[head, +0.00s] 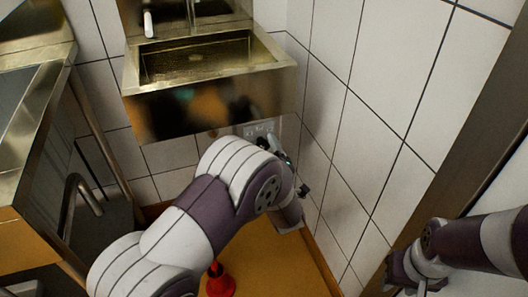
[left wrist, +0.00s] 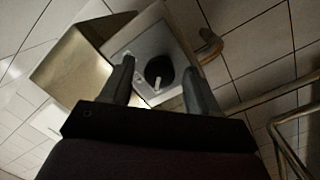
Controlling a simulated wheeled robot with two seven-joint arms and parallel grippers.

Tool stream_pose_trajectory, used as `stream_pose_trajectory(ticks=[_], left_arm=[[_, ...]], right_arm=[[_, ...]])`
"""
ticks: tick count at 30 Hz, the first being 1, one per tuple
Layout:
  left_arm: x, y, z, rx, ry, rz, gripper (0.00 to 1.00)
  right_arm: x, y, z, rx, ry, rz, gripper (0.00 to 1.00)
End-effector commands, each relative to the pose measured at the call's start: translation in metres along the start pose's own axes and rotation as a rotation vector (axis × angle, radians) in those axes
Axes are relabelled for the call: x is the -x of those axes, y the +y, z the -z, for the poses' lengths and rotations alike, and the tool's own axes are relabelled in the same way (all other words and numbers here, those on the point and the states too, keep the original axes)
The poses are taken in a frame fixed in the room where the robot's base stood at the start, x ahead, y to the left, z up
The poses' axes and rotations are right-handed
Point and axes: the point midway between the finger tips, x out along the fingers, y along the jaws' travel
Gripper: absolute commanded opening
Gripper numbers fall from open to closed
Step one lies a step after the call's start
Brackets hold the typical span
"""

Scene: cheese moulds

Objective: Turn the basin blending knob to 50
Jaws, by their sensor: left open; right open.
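The blending knob (left wrist: 159,72) is round and black with a white pointer mark. It sits on a pale grey plate (left wrist: 150,40) in the left wrist view. My left gripper (left wrist: 159,66) is open, with one finger on each side of the knob in the picture. I cannot tell whether the fingers touch it. In the head view the metal basin (head: 205,101) hangs on the tiled wall, and my left gripper (head: 272,143) is below its right end, where my arm hides the knob. My right gripper (head: 412,280) is at the lower right, empty.
A metal counter (head: 22,150) with a curved pipe (head: 82,190) stands at the left. A tiled wall (head: 350,110) runs close along the right of my left gripper. A red cone-shaped object (head: 219,284) stands on the orange floor (head: 285,265).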

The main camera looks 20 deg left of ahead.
Motion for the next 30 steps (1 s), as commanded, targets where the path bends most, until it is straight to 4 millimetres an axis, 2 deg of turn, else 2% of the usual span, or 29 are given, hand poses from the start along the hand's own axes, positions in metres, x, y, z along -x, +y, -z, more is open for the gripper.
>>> stream_pose_trajectory(ticks=[9,10,12,15,23,30], left_arm=[[-0.004,0.0,0.0,-0.001,0.0,0.001,0.61],[-0.004,0.0,0.0,-0.001,0.0,0.001,0.54],[-0.004,0.0,0.0,-0.001,0.0,0.0,0.31],[-0.004,0.0,0.0,-0.001,0.0,0.0,0.05],[-0.004,0.001,0.001,-0.02,-0.002,0.002,0.05],[-0.004,0.003,0.003,-0.131,-0.011,0.011,0.05]], right_arm=[[-0.001,0.0,0.0,0.0,0.0,0.0,0.43],[-0.001,0.0,0.0,0.0,0.0,0.0,0.43],[-0.001,0.0,0.0,0.0,0.0,0.0,0.43],[-0.001,0.0,0.0,0.0,0.0,0.0,0.43],[0.003,0.0,0.0,0.0,0.0,0.0,0.43],[0.02,0.0,0.002,0.0,0.0,0.0,0.43]])
